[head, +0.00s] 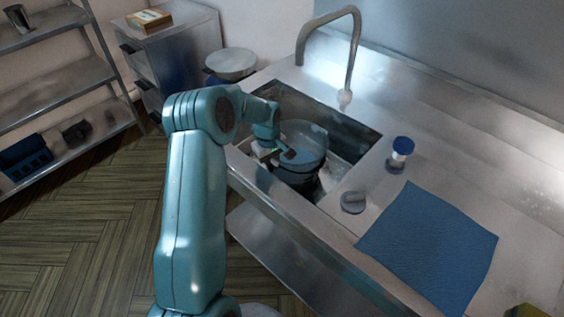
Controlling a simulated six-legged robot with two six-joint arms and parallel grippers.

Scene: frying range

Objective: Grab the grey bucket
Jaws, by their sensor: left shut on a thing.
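The grey bucket (306,142) is in the sink basin (349,143), below the tap. It looks roughly upright, and its rim is near the level of the counter. My left gripper (279,155) reaches over the sink's near left edge and is shut on the bucket's near left side. The wrist and fingers hide part of that side. The bucket's lower part is dark and its base is hard to make out. My right gripper is not in view.
A curved tap (354,50) rises behind the sink. A blue-capped jar (400,151), a small grey item (353,201) and a blue cloth (430,247) lie on the counter to the right. Shelves (62,92) and drawers (172,55) stand at the left. Floor is clear at lower left.

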